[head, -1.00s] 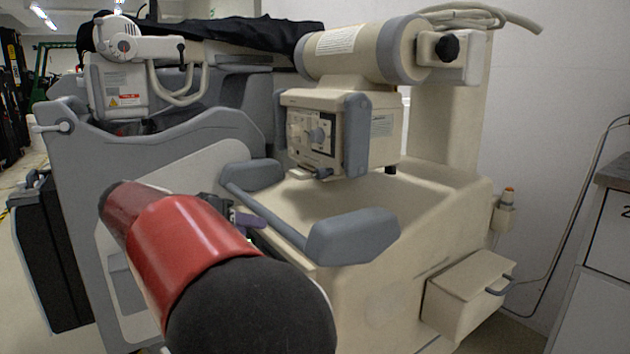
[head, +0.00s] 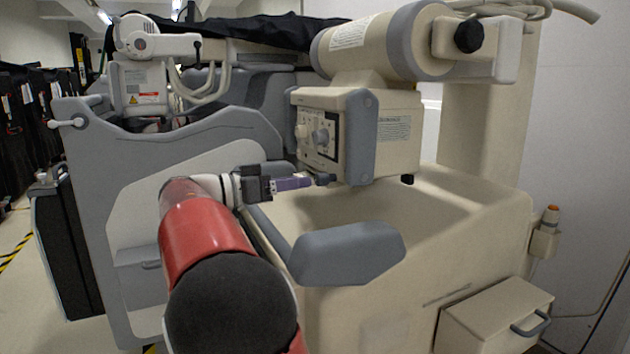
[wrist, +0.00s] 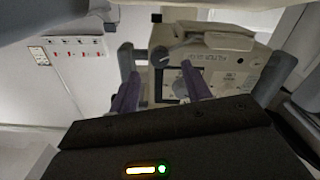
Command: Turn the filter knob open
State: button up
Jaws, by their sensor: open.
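A beige control box (head: 398,135) hangs below a large beige cylinder on a cart. The right finger partly hides the panel's dials.
A grey bumper handle (head: 348,253) stands in front of the cart's beige tray body (head: 440,215). A grey cart (head: 120,215) stands at the left, close to my arm. A drawer box (head: 500,315) juts out at the lower right.

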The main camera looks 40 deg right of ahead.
aim_at(316, 180)
jog(key=shift+x, duration=2.15)
jog(key=c, duration=1)
